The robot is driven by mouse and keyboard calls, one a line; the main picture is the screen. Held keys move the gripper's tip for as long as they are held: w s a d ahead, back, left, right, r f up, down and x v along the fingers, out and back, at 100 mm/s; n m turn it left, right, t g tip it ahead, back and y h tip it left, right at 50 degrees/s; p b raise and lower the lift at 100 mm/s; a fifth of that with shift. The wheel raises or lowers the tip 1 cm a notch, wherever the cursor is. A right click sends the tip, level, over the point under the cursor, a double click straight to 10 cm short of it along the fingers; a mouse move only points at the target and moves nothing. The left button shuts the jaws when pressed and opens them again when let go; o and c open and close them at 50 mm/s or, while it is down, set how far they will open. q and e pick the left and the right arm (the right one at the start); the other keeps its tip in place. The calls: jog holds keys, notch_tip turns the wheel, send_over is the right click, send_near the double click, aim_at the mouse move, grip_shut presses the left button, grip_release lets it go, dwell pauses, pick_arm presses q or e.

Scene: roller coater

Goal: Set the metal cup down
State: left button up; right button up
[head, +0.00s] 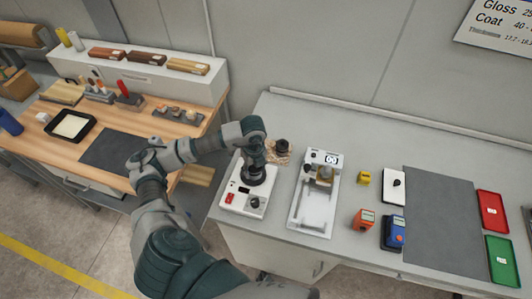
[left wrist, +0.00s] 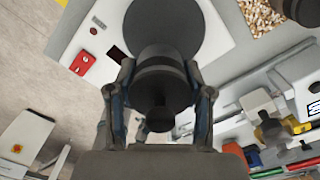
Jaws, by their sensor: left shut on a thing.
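The metal cup (left wrist: 165,85) is a dark grey cylinder between the two fingers of my left gripper (left wrist: 158,95) in the left wrist view. The fingers are shut on its sides. In the head view my left gripper (head: 258,158) points down over a white device (head: 237,203) with a red button and a dark round plate (left wrist: 195,22). The cup is over or on this plate. I cannot tell whether its base touches it. In the head view the gripper mostly hides the cup. My right gripper is not in view.
A dark round container (head: 282,146) stands behind the device beside small tan pellets (left wrist: 262,16). A white roller machine (head: 314,205) stands just right. Further right are a yellow block (head: 363,178), orange and blue gauges, a grey mat (head: 440,215), and red and green trays.

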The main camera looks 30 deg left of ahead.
pick_arm(q)
jog(key=w+a+r+b, duration=0.3)
jog(key=w+a, duration=0.7)
jog(key=w, duration=0.4)
notch_tip(320, 180, down, 10)
jog(key=shift+a+r+p, duration=0.1)
jog(key=shift+r+p, duration=0.05)
jog(key=shift+p, duration=0.45)
jog(key=o, duration=1.3)
notch_tip(320, 180, up, 12)
jog(key=shift+r+b, duration=0.1)
jog(key=shift+b, duration=0.4)
jog(key=shift+w, duration=0.1)
